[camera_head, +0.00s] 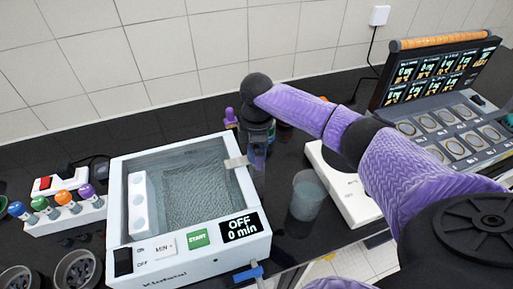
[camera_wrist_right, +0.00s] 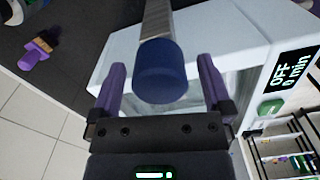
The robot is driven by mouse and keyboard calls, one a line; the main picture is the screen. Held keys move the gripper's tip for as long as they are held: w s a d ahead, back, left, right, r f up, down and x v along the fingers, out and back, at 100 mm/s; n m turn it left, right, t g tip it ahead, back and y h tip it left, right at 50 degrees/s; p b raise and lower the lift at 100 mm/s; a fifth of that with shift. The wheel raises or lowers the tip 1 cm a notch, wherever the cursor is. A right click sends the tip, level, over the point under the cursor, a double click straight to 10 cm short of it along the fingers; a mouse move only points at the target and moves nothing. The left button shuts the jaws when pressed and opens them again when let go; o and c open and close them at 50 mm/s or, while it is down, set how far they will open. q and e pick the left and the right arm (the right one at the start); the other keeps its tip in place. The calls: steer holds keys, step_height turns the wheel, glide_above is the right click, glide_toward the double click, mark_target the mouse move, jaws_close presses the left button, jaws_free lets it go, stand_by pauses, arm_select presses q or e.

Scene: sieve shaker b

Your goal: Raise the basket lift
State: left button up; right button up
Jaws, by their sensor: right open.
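The white bath (camera_head: 190,268) has a liquid-filled tank with a mesh basket (camera_head: 200,195) low inside it. Its display reads OFF, 0 min. A metal bar (camera_head: 237,162) crosses the tank's right rim. In the right wrist view, the bar (camera_wrist_right: 157,20) ends in a dark blue knob (camera_wrist_right: 165,72). My right gripper (camera_head: 257,150) is beside that rim. Its purple fingers (camera_wrist_right: 162,75) are open, one on each side of the knob, with gaps visible. The knob is largely hidden by my gripper in the head view. My left gripper is out of view.
A clear beaker (camera_head: 306,195) and a white device (camera_head: 345,195) stand right of the bath. A rack with coloured-top tools (camera_head: 65,215) is at the left. A control case (camera_head: 445,115) is at the far right. A blue tap (camera_head: 248,273) sticks out at the bath's front.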

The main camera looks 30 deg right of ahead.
jaws_close()
stand_by(0.4)
step_height(320, 180, up, 10)
steer(key=p, duration=1)
steer(key=shift+f, duration=0.25)
steer(key=shift+w+f, duration=0.1)
steer(key=shift+f, duration=0.05)
jaws_free()
step_height(320, 180, up, 10)
steer(key=shift+f, duration=0.1)
